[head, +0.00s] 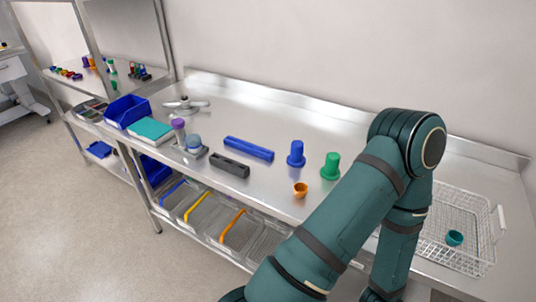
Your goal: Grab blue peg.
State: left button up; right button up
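The blue peg (296,155) stands upright on the steel counter (330,122), with a wider flange near its foot. A green peg (331,167) of similar shape stands just to its right and nearer. A small orange cup (300,190) is in front of the two pegs, close to the counter's front edge. One teal arm of mine bends across the right part of the view, to the right of the pegs. Neither of my grippers shows.
A blue bar (248,149) and a dark grey block (230,166) lie left of the blue peg. A wire basket (488,254) with a teal cup (454,238) sits at right. Blue bin (126,110) and a silver fixture (186,104) stand farther left.

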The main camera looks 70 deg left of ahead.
aim_at(296, 159)
jog(key=u, duration=1.95)
jog(key=j+z, duration=0.1)
jog(key=z, duration=0.25)
jog(key=j+z, duration=0.15)
jog(key=z, duration=0.2)
jog(key=j+z, duration=0.1)
jog(key=z, duration=0.3)
jog(key=k+j+z, duration=0.1)
jog(key=j+z, duration=0.2)
jog(key=j, duration=0.2)
jog(key=k+j+z, duration=0.1)
jog(key=j+z, duration=0.2)
jog(key=j, duration=0.15)
